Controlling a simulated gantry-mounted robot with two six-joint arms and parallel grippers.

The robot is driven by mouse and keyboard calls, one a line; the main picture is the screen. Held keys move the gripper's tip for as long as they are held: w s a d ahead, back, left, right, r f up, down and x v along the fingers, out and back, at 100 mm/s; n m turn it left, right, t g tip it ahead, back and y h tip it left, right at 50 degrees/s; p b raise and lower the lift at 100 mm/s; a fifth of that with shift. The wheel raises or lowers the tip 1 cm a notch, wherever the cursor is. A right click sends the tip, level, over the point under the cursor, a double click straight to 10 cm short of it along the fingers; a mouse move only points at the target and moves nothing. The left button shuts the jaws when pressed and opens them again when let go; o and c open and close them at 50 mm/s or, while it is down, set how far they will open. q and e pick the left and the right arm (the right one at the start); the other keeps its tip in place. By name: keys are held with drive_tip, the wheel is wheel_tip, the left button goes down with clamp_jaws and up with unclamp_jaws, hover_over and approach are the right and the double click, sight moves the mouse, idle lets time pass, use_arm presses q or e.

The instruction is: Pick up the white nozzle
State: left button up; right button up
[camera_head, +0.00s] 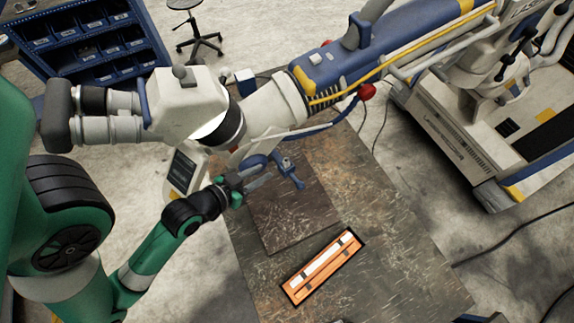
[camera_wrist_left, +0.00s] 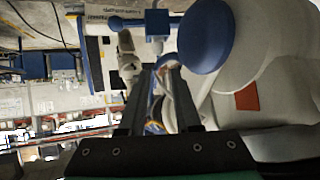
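A long white piece (camera_head: 327,260), which may be the white nozzle, lies in a narrow orange case (camera_head: 296,289) with a black rim on the table. Its exact shape is too small to tell. My left gripper (camera_head: 262,181) is away from the case, up and left of it, close under the microscope arm's head. Its two dark fingers (camera_wrist_left: 161,70) also show in the left wrist view, apart with a gap between them. Pale and blue parts show through the gap, and I see nothing clearly gripped. My right gripper is not in view.
The white microscope arm (camera_head: 272,108) reaches over the table, with a blue handle (camera_head: 290,170) beside my left gripper. A dark square plate (camera_head: 292,218) lies on the worn table (camera_head: 400,275). Blue bins (camera_head: 90,45) stand at the back left. The table around the case is mostly clear.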

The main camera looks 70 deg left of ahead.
sight(285, 161)
use_arm(q)
drive_tip(key=shift+p+x, duration=0.5)
drive_tip(key=shift+x, duration=4.7)
drive_tip(key=shift+d, duration=0.2)
clamp_jaws()
